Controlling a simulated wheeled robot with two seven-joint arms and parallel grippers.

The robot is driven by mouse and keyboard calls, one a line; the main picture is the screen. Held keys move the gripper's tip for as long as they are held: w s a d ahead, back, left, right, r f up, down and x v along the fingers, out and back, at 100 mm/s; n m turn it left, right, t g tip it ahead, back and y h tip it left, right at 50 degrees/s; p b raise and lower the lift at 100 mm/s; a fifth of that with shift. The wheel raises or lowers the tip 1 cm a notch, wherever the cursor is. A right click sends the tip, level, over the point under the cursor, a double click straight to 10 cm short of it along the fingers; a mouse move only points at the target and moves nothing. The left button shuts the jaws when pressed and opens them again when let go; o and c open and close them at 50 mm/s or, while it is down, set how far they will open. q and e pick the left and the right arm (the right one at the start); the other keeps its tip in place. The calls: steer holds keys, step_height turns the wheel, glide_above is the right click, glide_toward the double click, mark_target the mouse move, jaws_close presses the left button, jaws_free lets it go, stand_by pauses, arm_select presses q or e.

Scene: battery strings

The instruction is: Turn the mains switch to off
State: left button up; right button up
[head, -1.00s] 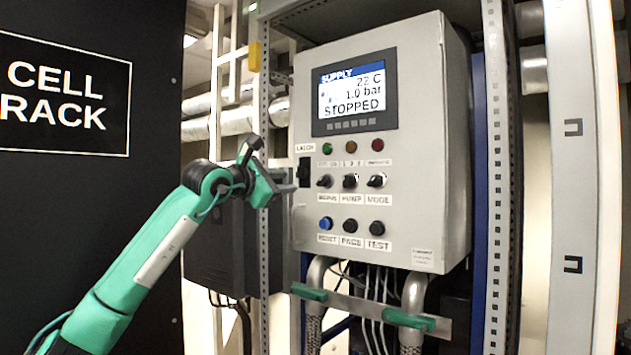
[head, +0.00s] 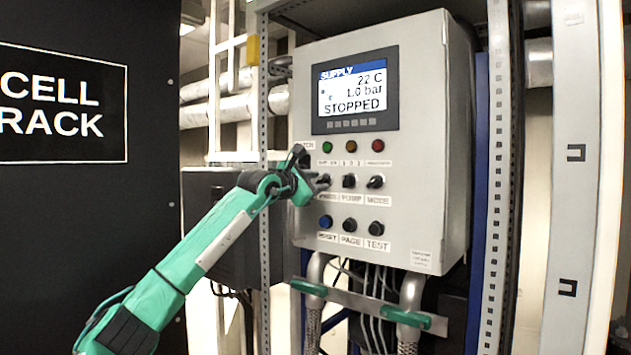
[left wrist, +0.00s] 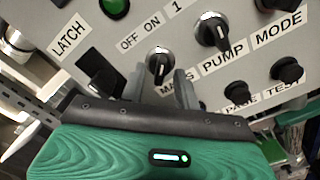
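The mains switch is a black rotary knob with a metal collar, at the left of the knob row on the grey control box (head: 425,160). In the left wrist view the mains knob (left wrist: 160,65) sits under the OFF and ON marks, above a partly hidden MAINS label. Its exact pointer direction is hard to tell. My left gripper (head: 312,185) is at the box front beside the knob. In the left wrist view its two fingers (left wrist: 161,88) are apart, with the knob just beyond the gap between them. Whether they touch it I cannot tell. My right gripper is out of view.
The pump knob (head: 349,181) and mode knob (head: 375,182) are close on the right. The reset button (head: 326,222) is below. The black latch (left wrist: 98,75) is left of the mains knob. The screen (head: 354,92) reads STOPPED. A rack post (head: 263,230) stands left of the box.

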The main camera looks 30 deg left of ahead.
arm_select(q)
jaws_close()
steer(key=n+b, duration=0.2)
steer(key=shift+f+n+b, duration=0.15)
steer(key=shift+n+b, duration=0.15)
steer(key=shift+b, duration=0.05)
steer(key=n+b, duration=0.2)
steer(key=n, duration=0.1)
steer(key=shift+n, duration=0.4)
steer(key=n+b, duration=0.2)
steer(key=n, duration=0.4)
steer(key=shift+d, duration=0.1)
steer(key=n, duration=0.1)
steer(key=n+b, duration=0.1)
steer(key=n, duration=0.3)
steer(key=shift+r, duration=0.25)
steer(key=shift+n, duration=0.4)
steer(key=shift+r, duration=0.1)
